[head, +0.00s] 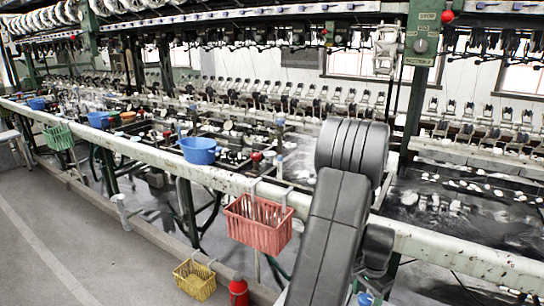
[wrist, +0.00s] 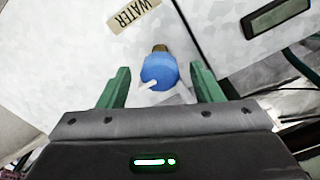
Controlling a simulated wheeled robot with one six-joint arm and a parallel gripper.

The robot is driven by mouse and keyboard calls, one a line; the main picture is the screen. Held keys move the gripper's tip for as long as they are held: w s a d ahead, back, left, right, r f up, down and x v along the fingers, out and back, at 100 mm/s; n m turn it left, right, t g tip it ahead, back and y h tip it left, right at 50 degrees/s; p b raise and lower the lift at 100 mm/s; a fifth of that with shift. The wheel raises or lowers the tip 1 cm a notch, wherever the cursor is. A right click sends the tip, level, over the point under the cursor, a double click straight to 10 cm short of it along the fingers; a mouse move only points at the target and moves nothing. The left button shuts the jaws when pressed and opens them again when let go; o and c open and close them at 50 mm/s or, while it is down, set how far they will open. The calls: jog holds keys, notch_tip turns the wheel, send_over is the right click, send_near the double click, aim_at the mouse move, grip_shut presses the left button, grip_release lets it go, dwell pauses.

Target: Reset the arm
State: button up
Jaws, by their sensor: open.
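My gripper (wrist: 160,70) shows in the wrist view with its two green fingers spread apart. A blue round knob (wrist: 158,72) with a white lever and a brass end appears in the gap between the fingertips. Clear space shows on both sides of it, and I cannot tell how far beyond the fingertips it sits. A label reading WATER (wrist: 134,15) is on the pale surface behind it. A small blue thing (head: 366,298) shows at the bottom edge beside my arm.
A long pale rail (head: 450,250) runs across the head view, close to my arm. A red basket (head: 258,225) hangs on it left of my arm. A yellow basket (head: 195,280) and a red bottle (head: 238,291) stand low. Open floor (head: 60,240) lies at left.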

jog(key=shift+m, duration=1.6)
